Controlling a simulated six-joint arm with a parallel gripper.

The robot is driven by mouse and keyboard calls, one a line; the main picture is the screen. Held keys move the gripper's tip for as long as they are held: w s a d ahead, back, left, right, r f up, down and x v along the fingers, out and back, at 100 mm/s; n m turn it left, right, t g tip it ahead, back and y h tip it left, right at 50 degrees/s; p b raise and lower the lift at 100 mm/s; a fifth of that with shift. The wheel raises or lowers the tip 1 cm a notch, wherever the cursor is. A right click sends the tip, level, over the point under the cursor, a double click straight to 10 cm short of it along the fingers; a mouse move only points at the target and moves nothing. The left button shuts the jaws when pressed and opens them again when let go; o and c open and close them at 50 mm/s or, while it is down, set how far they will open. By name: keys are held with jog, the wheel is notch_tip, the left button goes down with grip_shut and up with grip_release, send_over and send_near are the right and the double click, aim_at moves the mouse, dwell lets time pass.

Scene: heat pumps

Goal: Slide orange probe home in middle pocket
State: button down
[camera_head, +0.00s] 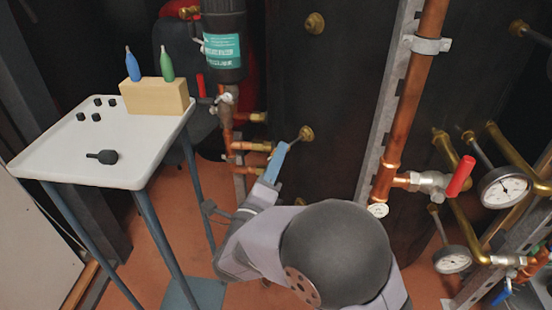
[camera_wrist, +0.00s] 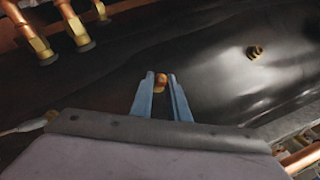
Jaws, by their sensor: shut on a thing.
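My gripper (camera_head: 277,160) has blue fingers and is shut on the orange probe. In the wrist view, the orange probe (camera_wrist: 161,79) shows as a small orange end between the fingertips. In the head view, the fingers hide its orange part, and a thin shaft runs from the fingertips to the brass middle pocket (camera_head: 307,132) on the black tank. The shaft meets the pocket mouth; I cannot tell how deep it is. The upper brass pocket (camera_head: 315,23) is empty. A brass pocket (camera_wrist: 255,52) also shows right of the fingers in the wrist view.
A white table (camera_head: 60,160) at left holds a wooden block (camera_head: 160,97) with a blue probe (camera_head: 132,66) and a green probe (camera_head: 167,65), plus several black caps. Copper pipes (camera_head: 250,146) run close left of my gripper. A copper riser (camera_head: 405,100) and gauges stand at right.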

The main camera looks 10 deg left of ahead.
jog(key=shift+w+d+b, duration=0.5)
jog(key=shift+w+d, duration=0.35)
jog(key=shift+w, duration=0.25)
dwell(0.6)
jog(key=shift+w+d, duration=0.2)
jog(key=shift+w+d+b, duration=0.45)
jog(key=shift+w, duration=0.15)
dwell(0.8)
jog(key=c, duration=1.6)
grip_release()
jog(key=p+v, duration=0.1)
jog(key=v, duration=0.6)
jog(key=shift+s+p, duration=0.15)
jog(key=shift+p, duration=0.15)
